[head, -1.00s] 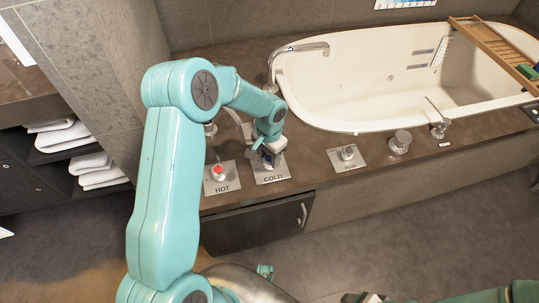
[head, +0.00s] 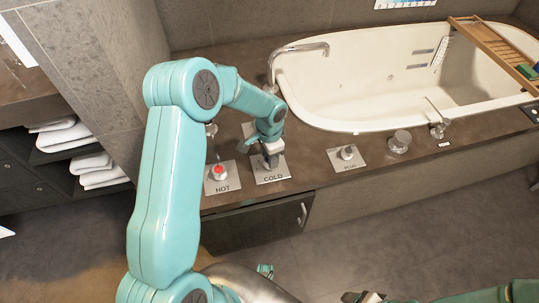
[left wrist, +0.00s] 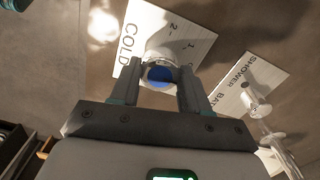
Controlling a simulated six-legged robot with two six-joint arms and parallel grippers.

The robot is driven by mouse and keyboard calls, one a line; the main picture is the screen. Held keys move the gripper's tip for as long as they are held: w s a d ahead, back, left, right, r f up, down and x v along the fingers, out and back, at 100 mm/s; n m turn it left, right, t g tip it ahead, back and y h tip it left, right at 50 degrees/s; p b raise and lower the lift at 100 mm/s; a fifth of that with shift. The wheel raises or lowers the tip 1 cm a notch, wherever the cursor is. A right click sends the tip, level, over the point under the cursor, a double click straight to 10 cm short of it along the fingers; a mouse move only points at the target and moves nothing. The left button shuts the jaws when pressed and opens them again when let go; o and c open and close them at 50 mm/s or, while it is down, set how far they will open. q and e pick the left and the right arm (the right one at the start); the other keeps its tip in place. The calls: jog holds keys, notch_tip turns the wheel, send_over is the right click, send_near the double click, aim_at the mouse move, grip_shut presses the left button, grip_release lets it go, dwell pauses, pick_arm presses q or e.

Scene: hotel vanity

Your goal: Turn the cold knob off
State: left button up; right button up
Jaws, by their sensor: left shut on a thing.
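The cold knob, silver with a blue cap (left wrist: 160,74), stands on a metal plate marked COLD (head: 281,177). My left gripper (head: 271,160) points down over that plate and is shut on the knob, with one finger on each side of it in the left wrist view. In the head view the gripper hides most of the knob. My right gripper (head: 365,297) is partly in view at the bottom edge, away from the knobs, and its jaws are not clear.
The hot knob (head: 218,171) with a red cap stands just left. The plug knob (head: 347,153) is to the right. The spout (head: 303,47) curves over the white bathtub (head: 340,95) behind. A plate marked SHOWER (left wrist: 236,95) lies near the cold plate.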

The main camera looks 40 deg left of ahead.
pick_arm(q)
jog(key=shift+w+r, duration=0.1)
jog(key=o, duration=1.1)
jog(key=shift+c, duration=0.2)
notch_tip(320, 180, up, 16)
jog(key=p, duration=0.2)
jog(key=shift+r, duration=0.15)
